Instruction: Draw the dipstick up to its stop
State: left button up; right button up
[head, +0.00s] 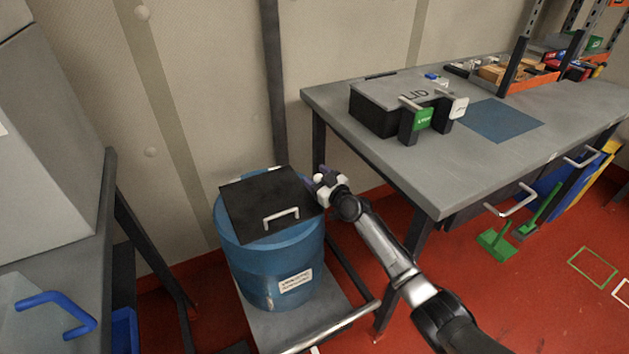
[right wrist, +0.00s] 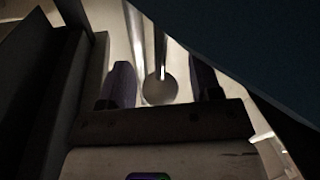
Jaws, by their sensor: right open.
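My right gripper (head: 323,178) is at the right rear edge of the blue drum (head: 268,275), beside the drum's black lid (head: 265,200). In the right wrist view its two purple fingers are apart, with the gap between them at the middle (right wrist: 164,88). A round grey disc (right wrist: 160,91) with a thin pale rod above it shows in this gap. I cannot tell whether this is the dipstick, or whether the fingers touch it. I cannot make out the dipstick in the head view. My left gripper is out of view.
The drum stands on a grey cart (head: 337,306) with a metal push bar. A grey workbench (head: 455,175) at the right carries a box marked LID (head: 375,109). A grey bench (head: 72,215) is at the left.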

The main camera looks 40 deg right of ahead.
jog(key=shift+w, duration=0.5)
jog(key=shift+c, duration=0.4)
grip_shut()
